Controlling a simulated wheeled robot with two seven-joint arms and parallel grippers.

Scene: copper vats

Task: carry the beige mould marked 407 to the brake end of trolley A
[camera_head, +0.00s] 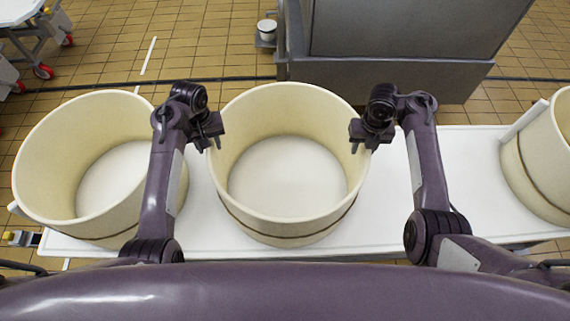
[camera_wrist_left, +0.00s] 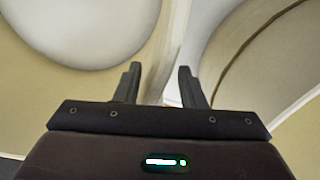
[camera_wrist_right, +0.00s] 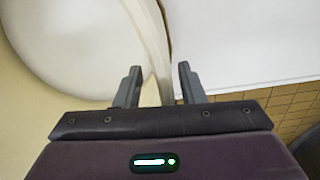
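A beige round mould (camera_head: 288,210) stands upright on a white trolley top (camera_head: 395,200), between my two grippers. No number is readable on it. My left gripper (camera_head: 208,140) is at its left rim. In the left wrist view the fingers (camera_wrist_left: 162,85) are apart, with the rim (camera_wrist_left: 177,50) running between them. My right gripper (camera_head: 367,143) is at its right rim. In the right wrist view the fingers (camera_wrist_right: 159,85) are apart, with the rim (camera_wrist_right: 152,45) between them. Contact with the rim cannot be told.
Another beige mould (camera_head: 45,130) stands close on the left, and one (camera_head: 545,160) at the right end. A black fitting with a yellow part (camera_head: 20,238) sits at the top's left end. A grey metal block (camera_head: 390,75) stands behind. Bare white top lies right of the middle mould.

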